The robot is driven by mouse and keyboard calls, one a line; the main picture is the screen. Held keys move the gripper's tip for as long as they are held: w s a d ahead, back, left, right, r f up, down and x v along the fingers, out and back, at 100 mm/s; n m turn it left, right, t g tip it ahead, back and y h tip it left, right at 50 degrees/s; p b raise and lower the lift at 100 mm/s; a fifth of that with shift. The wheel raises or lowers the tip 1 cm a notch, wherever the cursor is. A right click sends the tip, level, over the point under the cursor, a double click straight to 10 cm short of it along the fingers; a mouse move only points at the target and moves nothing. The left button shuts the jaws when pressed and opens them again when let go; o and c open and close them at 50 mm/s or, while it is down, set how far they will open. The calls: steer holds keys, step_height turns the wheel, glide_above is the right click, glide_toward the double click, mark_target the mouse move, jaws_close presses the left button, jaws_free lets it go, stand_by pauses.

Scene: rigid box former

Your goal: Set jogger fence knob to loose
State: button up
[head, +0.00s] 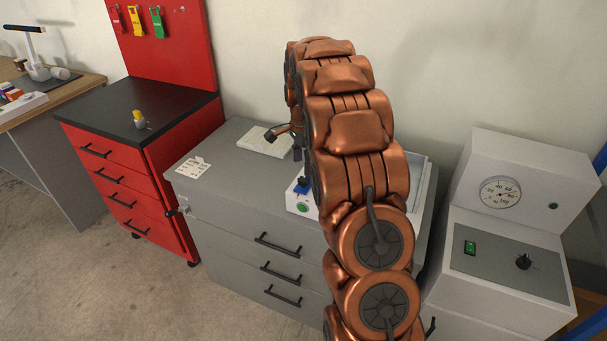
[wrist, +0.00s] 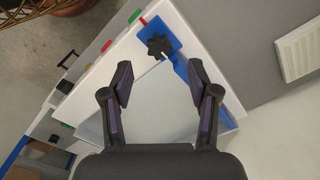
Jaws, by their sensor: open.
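A black star-shaped knob (wrist: 159,46) with a pale pointer mark sits on a blue bracket (wrist: 174,62) at the edge of a white tray-like machine (wrist: 100,85). It looks like the jogger fence knob; I cannot read its setting. In the wrist view my gripper (wrist: 160,76) is open and empty, its two dark fingers apart, with the knob just beyond and between the fingertips in the picture. No contact shows. In the head view the machine (head: 421,180) stands on a grey cabinet, mostly hidden behind my copper arm; a little blue bracket (head: 301,187) shows left of the arm.
The grey drawer cabinet (head: 222,163) also carries a white slotted panel (head: 264,141) and a white card (head: 193,167). A green button (head: 303,207) is on the machine's front. A gauge console (head: 500,192) stands right, a red tool cabinet (head: 175,140) left.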

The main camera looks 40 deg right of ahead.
mark_target(303, 179)
steer(key=shift+f+p, duration=0.8)
steer(key=shift+f, duration=1.95)
jaws_close()
